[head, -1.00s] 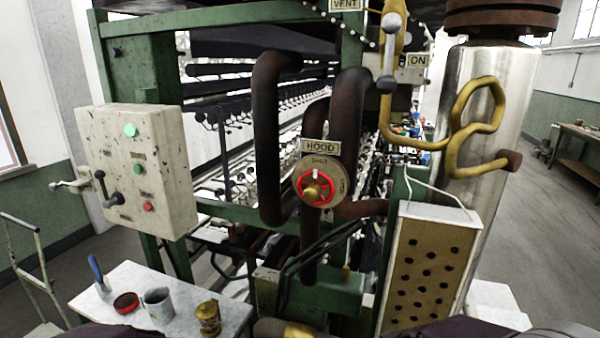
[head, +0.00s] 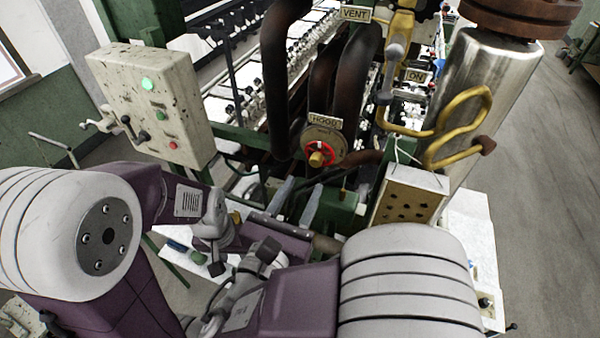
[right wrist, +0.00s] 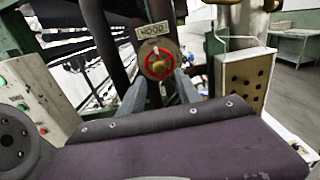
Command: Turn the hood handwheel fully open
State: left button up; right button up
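The red hood handwheel (head: 329,152) has a brass hub and sits on a round plate below the HOOD sign (head: 325,122). It also shows upright in the right wrist view (right wrist: 166,61), with a white mark at its top. My right gripper (head: 296,204) is open and empty, its two grey fingers pointing up toward the wheel from below. In the right wrist view its fingers (right wrist: 160,94) stand apart, with the wheel beyond and above their tips; no contact shows. My left arm is folded at the left; its wrist shows, but its fingers cannot be made out.
Dark pipes (head: 278,85) stand around the wheel. A pale control box (head: 180,125) is at left, a perforated box (head: 440,185) at right. A yellow bent pipe (head: 465,108) and metal cylinder (head: 490,85) stand farther right. Open floor lies at far right.

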aim_at(315, 164)
jog(key=b+x, duration=0.1)
jog(key=x, duration=0.5)
jog(key=shift+w+f, duration=0.1)
jog(key=shift+w, duration=0.05)
jog(key=shift+w+d, duration=0.2)
jog(key=shift+w, duration=0.35)
grip_shut()
jog(key=n+p, duration=0.3)
jog(key=p, duration=0.2)
jog(key=r+n+p, duration=0.1)
jog(key=n+p, duration=0.2)
jog(key=p, duration=0.2)
jog(key=shift+n, duration=0.4)
jog(key=shift+f+n, duration=0.3)
jog(key=shift+n, duration=0.7)
jog(key=shift+a+f+n, duration=0.1)
jog(key=shift+f+n, duration=0.1)
jog(key=shift+n, duration=0.4)
jog(key=n, duration=1.1)
jog(key=shift+n, duration=0.4)
jog(key=n, duration=0.2)
jog(key=shift+n, duration=0.4)
jog(key=n, duration=0.4)
jog(key=shift+d, duration=0.2)
